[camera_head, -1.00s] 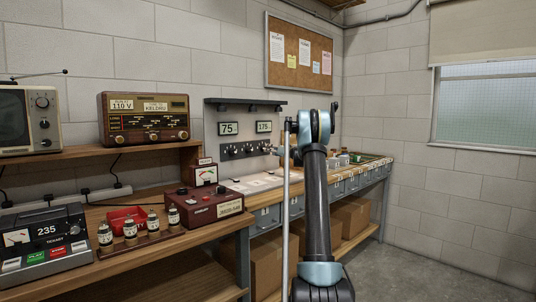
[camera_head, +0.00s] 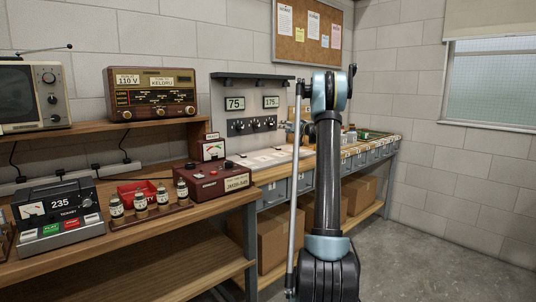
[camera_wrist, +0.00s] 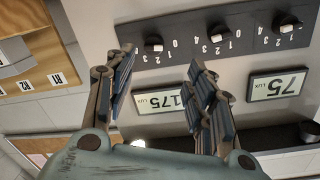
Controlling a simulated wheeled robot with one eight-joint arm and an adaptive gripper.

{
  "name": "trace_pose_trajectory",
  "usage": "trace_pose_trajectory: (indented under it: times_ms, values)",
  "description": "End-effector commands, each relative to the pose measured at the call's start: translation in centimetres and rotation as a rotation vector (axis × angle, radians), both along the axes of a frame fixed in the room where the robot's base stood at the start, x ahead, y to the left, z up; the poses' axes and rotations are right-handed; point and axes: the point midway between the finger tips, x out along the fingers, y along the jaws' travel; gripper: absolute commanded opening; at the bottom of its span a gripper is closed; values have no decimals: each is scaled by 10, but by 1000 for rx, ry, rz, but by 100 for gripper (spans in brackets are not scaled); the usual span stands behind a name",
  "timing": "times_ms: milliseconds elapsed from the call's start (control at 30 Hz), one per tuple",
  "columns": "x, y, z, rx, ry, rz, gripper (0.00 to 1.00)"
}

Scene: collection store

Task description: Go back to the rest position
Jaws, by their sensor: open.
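My gripper (camera_wrist: 160,95) is open and empty in the wrist view, its two ribbed fingers apart. In the wrist view it faces a grey panel that appears upside down, with a black knob strip (camera_wrist: 222,40) and two displays reading 175 (camera_wrist: 186,101) and 75 (camera_wrist: 277,86). The depth between the fingers and the panel is hard to judge. The panel (camera_head: 222,148) shows behind and to the left of the arm.
A bench with a vintage radio (camera_head: 150,94), a television (camera_head: 32,96), a recorder (camera_head: 58,214), small bottles (camera_head: 141,201) and a red tester box (camera_head: 217,181) lies left. A bench with grey drawers (camera_head: 378,153) runs behind the arm. The floor at right (camera_head: 430,245) is clear.

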Motion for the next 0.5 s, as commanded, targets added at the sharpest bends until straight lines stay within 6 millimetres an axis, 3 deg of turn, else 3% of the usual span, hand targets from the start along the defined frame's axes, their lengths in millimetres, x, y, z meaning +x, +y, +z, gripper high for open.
trace_pose_trajectory:
  times_ms: [167, 500]
  values:
    - [-43, 31, 10, -36, 63, 47, 50]
    - [-151, 86, 13, -124, 229, 128, 50]
